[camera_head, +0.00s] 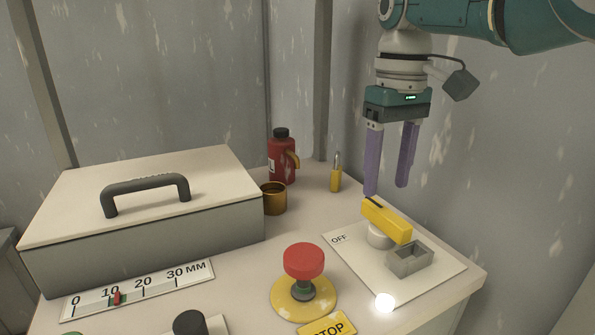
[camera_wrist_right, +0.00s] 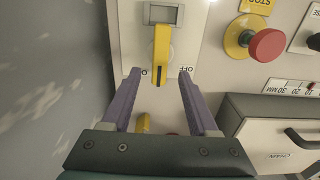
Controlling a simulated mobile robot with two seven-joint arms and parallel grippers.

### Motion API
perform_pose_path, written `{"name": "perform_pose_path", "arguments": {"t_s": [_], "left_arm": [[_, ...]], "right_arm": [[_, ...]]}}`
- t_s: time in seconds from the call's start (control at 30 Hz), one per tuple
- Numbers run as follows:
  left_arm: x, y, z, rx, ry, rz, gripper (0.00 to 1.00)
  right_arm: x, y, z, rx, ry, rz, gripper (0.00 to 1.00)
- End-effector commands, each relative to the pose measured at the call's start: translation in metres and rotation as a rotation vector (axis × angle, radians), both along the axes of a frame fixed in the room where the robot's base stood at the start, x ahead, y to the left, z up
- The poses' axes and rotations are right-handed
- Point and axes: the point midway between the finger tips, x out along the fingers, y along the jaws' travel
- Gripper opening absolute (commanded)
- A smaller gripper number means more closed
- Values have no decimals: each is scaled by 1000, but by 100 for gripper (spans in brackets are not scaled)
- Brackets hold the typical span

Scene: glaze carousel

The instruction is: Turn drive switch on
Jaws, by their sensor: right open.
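The drive switch is a yellow lever (camera_head: 386,219) on a round pale hub, mounted on a white plate (camera_head: 345,262) at the right of the table. An OFF label is printed by the plate's far left corner. A grey open-topped block (camera_head: 409,259) stands beside the lever. My right gripper (camera_head: 387,188) points down, open and empty, just above the lever's far end. In the right wrist view the lever (camera_wrist_right: 161,50) reaches towards the gap between the purple fingertips (camera_wrist_right: 158,74), apart from both. The lettering by the left fingertip is partly hidden. My left gripper is out of view.
A red mushroom button (camera_head: 304,260) on a yellow base stands left of the plate. A glowing white lamp (camera_head: 384,302) is at its near edge. A lidded box (camera_head: 150,230), brass cup (camera_head: 273,198), red bottle (camera_head: 282,160) and yellow-handled tool (camera_head: 336,178) stand further left and back.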

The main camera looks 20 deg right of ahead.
Motion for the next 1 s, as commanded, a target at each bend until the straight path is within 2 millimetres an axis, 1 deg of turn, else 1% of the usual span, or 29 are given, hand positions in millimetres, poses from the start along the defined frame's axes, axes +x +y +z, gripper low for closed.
{"name": "perform_pose_path", "arguments": {"t_s": [0.03, 0.1, 0.3, 0.8, 0.87, 0.97, 1.0], "left_arm": [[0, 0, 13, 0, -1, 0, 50], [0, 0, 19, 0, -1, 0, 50], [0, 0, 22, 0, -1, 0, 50], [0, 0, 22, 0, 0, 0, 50], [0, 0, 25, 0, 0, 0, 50], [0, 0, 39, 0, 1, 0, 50], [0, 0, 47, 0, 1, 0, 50]], "right_arm": [[0, 0, 17, 0, -2, 0, 60], [0, 0, 29, 0, -2, 0, 60], [0, 0, 44, 0, -1, -1, 60], [0, 0, 45, -1, 0, 0, 60], [-1, 1, 44, -5, -1, 5, 60], [-4, 5, 38, -26, -9, 28, 60], [-7, 9, 33, -36, -14, 42, 60]]}}
